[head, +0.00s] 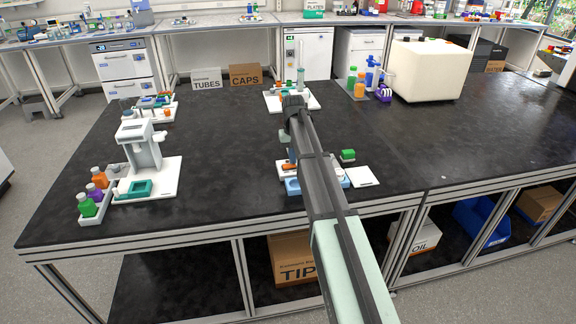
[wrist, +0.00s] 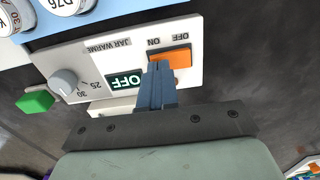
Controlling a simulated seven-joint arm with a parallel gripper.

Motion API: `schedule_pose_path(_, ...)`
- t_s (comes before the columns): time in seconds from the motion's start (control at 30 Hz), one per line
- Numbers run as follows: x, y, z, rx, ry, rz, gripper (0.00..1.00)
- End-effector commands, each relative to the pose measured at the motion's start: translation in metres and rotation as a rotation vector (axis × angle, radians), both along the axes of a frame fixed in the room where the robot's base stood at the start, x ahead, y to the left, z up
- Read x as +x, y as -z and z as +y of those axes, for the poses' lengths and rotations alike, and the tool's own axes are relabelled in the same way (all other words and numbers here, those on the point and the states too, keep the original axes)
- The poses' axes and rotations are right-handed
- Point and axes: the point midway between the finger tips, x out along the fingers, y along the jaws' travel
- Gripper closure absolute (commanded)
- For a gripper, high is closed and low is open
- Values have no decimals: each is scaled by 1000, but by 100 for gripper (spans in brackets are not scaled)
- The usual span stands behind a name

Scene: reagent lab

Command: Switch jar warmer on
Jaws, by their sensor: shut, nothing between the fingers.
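The jar warmer (wrist: 100,58) shows upside down in the wrist view, with a white panel, a grey knob (wrist: 65,82) and a small display (wrist: 124,82) reading OFF.
A green block (head: 348,155) and a white plate (head: 362,177) lie to the right of the warmer. A white device (head: 140,145) and a rack of coloured bottles (head: 95,207) stand to the left. The black bench (head: 225,150) between them is clear.

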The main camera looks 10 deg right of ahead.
Motion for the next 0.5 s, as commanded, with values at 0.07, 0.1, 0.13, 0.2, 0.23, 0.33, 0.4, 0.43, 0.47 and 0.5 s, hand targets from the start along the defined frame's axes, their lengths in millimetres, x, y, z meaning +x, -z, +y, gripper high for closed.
schedule_pose_path(0.07, 0, 1, 0, 0, 0, 0, 100)
schedule_pose_path(0.1, 0, 2, 0, 0, 0, 0, 100)
schedule_pose_path(0.13, 0, 2, 0, 0, 0, 0, 100)
schedule_pose_path(0.2, 0, 3, 0, 0, 0, 0, 100)
schedule_pose_path(0.23, 0, 3, 0, 0, 0, 0, 100)
schedule_pose_path(0.33, 0, 4, 0, 0, 0, 0, 100)
schedule_pose_path(0.4, 0, 5, 0, 0, 0, 0, 100)
schedule_pose_path(0.43, 0, 6, 0, 0, 0, 0, 100)
schedule_pose_path(0.47, 0, 6, 0, 0, 0, 0, 100)
schedule_pose_path(0.5, 0, 6, 0, 0, 0, 1, 100)
